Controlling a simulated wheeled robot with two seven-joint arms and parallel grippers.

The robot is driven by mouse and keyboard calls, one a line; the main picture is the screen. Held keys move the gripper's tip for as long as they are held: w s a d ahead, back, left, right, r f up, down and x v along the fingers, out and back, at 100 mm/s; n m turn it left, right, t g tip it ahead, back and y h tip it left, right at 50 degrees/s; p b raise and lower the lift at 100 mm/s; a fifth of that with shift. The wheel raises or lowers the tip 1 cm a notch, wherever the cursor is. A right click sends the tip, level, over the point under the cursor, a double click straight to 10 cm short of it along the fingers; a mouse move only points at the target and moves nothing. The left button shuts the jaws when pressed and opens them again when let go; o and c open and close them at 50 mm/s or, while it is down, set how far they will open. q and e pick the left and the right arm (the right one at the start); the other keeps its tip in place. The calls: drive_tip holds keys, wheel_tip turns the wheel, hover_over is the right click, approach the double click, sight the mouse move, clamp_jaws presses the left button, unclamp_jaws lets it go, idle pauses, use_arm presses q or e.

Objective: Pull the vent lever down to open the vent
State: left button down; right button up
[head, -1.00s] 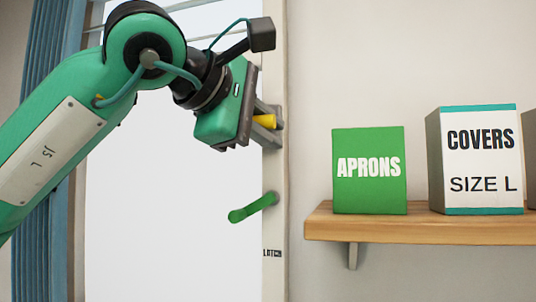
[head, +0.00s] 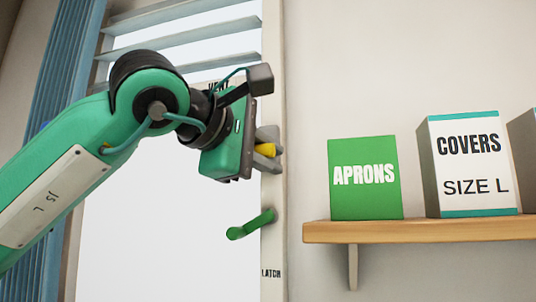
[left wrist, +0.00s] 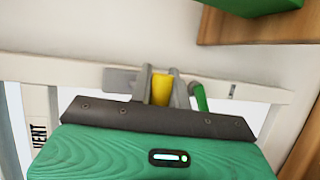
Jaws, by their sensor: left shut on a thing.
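The yellow vent lever (head: 265,150) is on the white window frame, partly hidden by my left gripper. My left gripper (head: 268,148) is shut on it, with grey fingers on both sides. In the left wrist view the yellow lever (left wrist: 160,89) shows between the two fingers (left wrist: 161,90). The word VENT (head: 218,87) is on the frame above, partly covered by my arm. The vent slats (head: 180,38) at the top of the window are tilted, with bright gaps between them. My right gripper is not in view.
A green latch handle (head: 251,224) sits on the frame below my left gripper, above a LATCH label (head: 271,273). To the right a wooden shelf (head: 420,231) holds a green APRONS box (head: 365,178) and a COVERS box (head: 468,163). A blue curtain (head: 55,110) hangs at the left.

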use_arm(q)
drive_tip(key=c, duration=1.4)
unclamp_jaws()
drive_tip(key=shift+w+f, duration=0.15)
drive_tip(key=shift+o, duration=0.4)
drive_tip(key=shift+w, duration=0.15)
drive_tip(key=b+v, duration=0.3)
drive_tip(key=v, duration=1.1)
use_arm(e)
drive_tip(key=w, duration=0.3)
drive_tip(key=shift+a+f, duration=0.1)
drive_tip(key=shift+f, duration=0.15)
use_arm(q)
drive_tip(key=shift+f, duration=0.15)
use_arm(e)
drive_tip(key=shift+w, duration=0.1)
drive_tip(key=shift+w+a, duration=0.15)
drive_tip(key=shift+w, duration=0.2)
